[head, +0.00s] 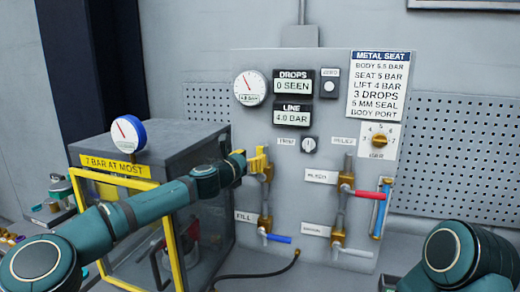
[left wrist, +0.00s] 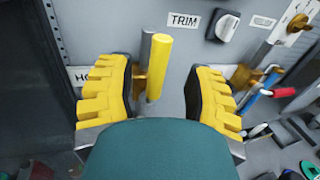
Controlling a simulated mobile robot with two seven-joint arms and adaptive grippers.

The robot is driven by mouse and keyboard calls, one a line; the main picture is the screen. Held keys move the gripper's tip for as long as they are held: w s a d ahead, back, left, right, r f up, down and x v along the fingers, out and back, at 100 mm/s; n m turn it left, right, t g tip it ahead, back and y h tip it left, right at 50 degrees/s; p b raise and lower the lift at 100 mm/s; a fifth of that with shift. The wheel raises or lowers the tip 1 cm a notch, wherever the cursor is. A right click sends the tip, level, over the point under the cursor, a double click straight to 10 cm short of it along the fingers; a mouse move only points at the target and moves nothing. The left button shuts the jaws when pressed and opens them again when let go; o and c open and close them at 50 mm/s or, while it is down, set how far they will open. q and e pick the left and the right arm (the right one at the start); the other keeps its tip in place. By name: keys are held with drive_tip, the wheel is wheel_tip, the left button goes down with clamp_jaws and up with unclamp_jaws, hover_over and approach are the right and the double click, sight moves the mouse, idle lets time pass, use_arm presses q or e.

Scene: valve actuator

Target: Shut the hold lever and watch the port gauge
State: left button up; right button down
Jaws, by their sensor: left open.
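The hold lever appears to be the yellow-sleeved lever (left wrist: 159,68) in the left wrist view. It stands upright at a brass valve, beside a partly hidden label starting "HO". My left gripper (left wrist: 162,85) is open, with its yellow fingers either side of the lever and visible gaps. In the head view the left gripper (head: 258,163) is at the panel and hides most of that lever. A white dial gauge (head: 249,88) with a red needle is on the panel. A blue-rimmed gauge (head: 128,133) sits above the cabinet. I cannot tell which is the port gauge.
The grey panel (head: 290,165) carries displays "0 SEEN" and "4.0 BAR", a trim knob (head: 309,145), a red lever (head: 370,194), a blue lever (head: 279,239) and a white lever (head: 357,253). A yellow-framed cabinet (head: 170,235) stands left. My right arm is at lower right.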

sight(258, 155)
use_arm(q)
drive_tip(key=shift+p+x, duration=0.8)
drive_tip(key=shift+x, duration=1.65)
clamp_jaws()
